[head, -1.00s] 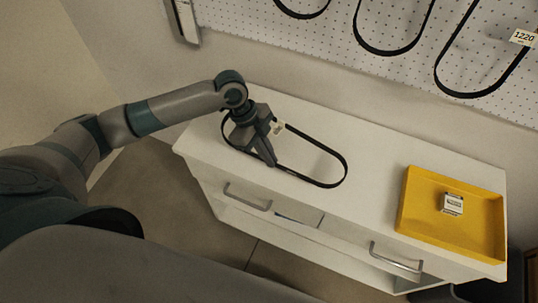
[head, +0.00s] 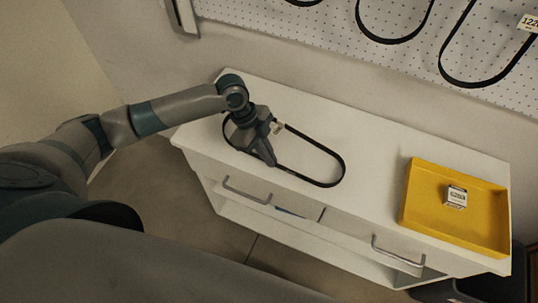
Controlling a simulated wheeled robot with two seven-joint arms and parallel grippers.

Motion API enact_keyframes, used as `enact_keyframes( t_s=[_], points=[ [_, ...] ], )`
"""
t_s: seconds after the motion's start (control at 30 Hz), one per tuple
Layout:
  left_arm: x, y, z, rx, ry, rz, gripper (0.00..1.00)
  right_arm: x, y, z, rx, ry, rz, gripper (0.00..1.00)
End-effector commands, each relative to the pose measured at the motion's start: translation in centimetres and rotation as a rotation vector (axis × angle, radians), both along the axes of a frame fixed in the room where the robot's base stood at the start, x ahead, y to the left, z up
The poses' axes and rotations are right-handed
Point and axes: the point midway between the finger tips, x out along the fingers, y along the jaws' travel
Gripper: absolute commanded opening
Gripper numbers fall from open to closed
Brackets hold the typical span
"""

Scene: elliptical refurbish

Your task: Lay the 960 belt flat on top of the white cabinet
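A black belt loop (head: 343,172) with a small pale tag (head: 278,127) lies along the top of the white cabinet (head: 370,140), toward its left end. The tag's print is too small to read. The loop looks flat, with its right end rounded and its left end partly behind my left gripper. My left gripper (head: 268,157) points down over the left part of the loop, close to its front strand. I cannot tell whether its fingers are closed on the belt or only beside it. My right gripper is not in view.
A yellow tray (head: 415,205) holding a small white labelled box (head: 456,196) sits at the cabinet's right end. Black belts (head: 392,40) hang on the pegboard (head: 345,55) behind. Drawer handles (head: 398,252) stick out in front. The cabinet top between belt and tray is clear.

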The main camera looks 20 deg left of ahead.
Motion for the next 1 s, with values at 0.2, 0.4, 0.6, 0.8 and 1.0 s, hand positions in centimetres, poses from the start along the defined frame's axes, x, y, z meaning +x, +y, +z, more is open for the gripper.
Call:
enact_keyframes(
  t_s=[0.2, 0.4, 0.6, 0.8, 1.0],
  points=[
    [0.0, 0.0, 0.0, 0.0, 0.0, 0.0, 0.25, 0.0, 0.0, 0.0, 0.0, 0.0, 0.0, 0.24],
    [0.0, 0.0, 0.0, 0.0, 0.0, 0.0, 0.25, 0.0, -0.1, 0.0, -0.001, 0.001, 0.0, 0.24],
    [0.1, 0.3, 0.4, 0.001, -0.001, 0.0, 0.25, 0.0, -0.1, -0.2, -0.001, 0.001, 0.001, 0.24],
    [0.2, 1.1, 2.2, 0.001, -0.004, 0.001, 0.25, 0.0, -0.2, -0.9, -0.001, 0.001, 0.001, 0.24],
    [0.3, 2.6, 5.3, 0.002, -0.005, 0.0, 0.25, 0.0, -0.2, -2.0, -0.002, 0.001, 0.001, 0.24]
  ],
)
